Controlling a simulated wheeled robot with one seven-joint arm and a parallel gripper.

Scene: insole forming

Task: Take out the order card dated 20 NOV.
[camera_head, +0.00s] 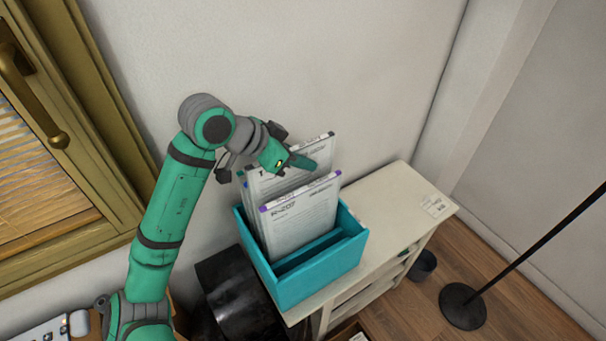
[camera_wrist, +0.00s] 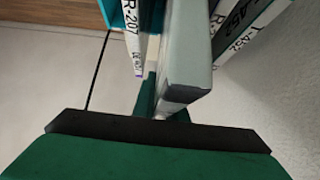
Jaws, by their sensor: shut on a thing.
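My gripper (camera_head: 303,162) is shut at the top of the order cards, behind the front card. It is shut on an order card, mostly hidden by the fingers; I cannot read its date. The front card (camera_head: 300,222), marked R-207, has a purple-cornered top strip and stands tilted in the teal box (camera_head: 318,284). A card behind (camera_head: 325,150) shows its top edge higher up.
The box stands on a pale shelf unit (camera_head: 405,205) against the wall, with a small paper label (camera_head: 436,205) on its top. A black cylinder (camera_head: 232,290) is left of the box. A black stand (camera_head: 463,305) is on the floor at right. The shelf top right of the box is mostly clear.

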